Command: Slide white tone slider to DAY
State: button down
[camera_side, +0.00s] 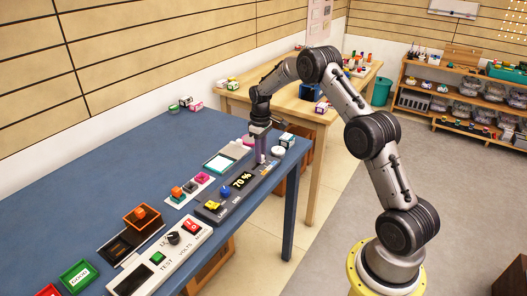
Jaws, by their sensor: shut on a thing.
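A dark control panel (232,200) lies on the blue table, with a lit "70 %" display (243,180), a blue knob (225,191) and a yellow control (212,205). My gripper (261,161) points down at the panel's far right end, past the display. Its fingers are shut at the panel's surface, on what appears to be the white tone slider's handle. The handle is hidden between the fingers, and the slider's markings, including DAY, are too small to read.
A white test panel (160,258) with red and green buttons stands nearer on the blue table (130,188). A pale-screened device (219,163) lies left of the gripper. A white round object (278,151) and a small box (287,140) sit close behind it.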

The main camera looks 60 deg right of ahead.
jog(key=shift+a, duration=0.6)
jog(key=c, duration=0.7)
grip_release()
jog(key=shift+r, duration=0.1)
notch_tip(320, 180, up, 14)
jog(key=shift+f, duration=0.15)
